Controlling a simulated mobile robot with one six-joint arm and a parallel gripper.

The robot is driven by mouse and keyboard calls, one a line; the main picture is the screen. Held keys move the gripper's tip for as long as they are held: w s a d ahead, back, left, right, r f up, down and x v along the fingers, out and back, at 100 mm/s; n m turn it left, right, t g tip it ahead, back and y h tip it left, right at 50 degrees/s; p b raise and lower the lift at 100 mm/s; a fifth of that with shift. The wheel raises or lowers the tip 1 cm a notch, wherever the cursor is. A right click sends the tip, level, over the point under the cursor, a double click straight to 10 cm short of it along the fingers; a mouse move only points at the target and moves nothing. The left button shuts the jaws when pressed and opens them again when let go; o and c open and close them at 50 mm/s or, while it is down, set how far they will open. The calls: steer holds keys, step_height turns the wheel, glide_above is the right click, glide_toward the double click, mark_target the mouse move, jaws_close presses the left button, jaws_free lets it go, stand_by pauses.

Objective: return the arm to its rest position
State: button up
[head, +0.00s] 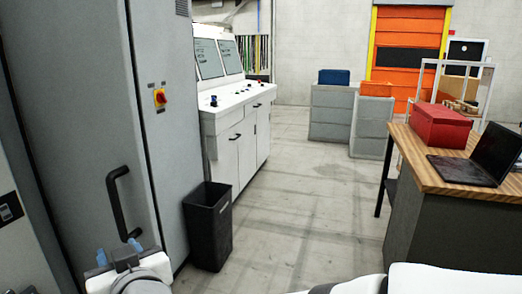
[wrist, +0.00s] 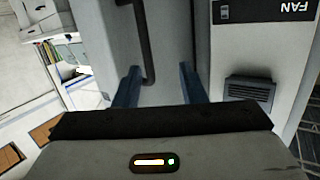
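My gripper (head: 118,251) shows at the lower left of the head view, in front of the tall grey cabinet (head: 160,150) with a black handle. In the wrist view the two blue fingers of my gripper (wrist: 159,84) stand apart with nothing between them. The cabinet face and its dark handle (wrist: 148,45) show beyond the fingers; how far off they are I cannot tell. Part of my arm shows pale at the bottom of the head view.
A black bin (head: 208,228) stands beside the cabinet, before a white control console (head: 238,108). At right, a wooden-topped workbench (head: 425,178) bears a red box (head: 440,126) and a laptop (head: 485,158). Grey blocks (head: 331,112) stand farther back. The floor between (head: 300,190) is clear.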

steer(key=w+d+f+m+g+h+p, duration=0.1)
steer(key=w+d+f+g+h+p, duration=0.15)
steer(key=d, duration=0.75)
steer(key=w+d+f+m+g+h+p, duration=0.1)
steer(key=w+d+f+g+h, duration=0.2)
steer(key=d, duration=0.6)
steer(key=s+d+f+m+g+h, duration=0.1)
steer(key=s+d+m, duration=0.1)
steer(key=d, duration=0.5)
steer(key=s+d+f+m+g+h+p, duration=0.1)
steer(key=s+d+h, duration=0.1)
steer(key=s+d, duration=0.2)
steer(key=s+d+f+m+g+h, duration=0.1)
steer(key=s+d+m+g+h, duration=0.1)
steer(key=d, duration=0.7)
steer(key=shift+s+d+f+m, duration=0.3)
steer(key=shift+s+d+f, duration=0.05)
steer(key=shift+s+f, duration=0.05)
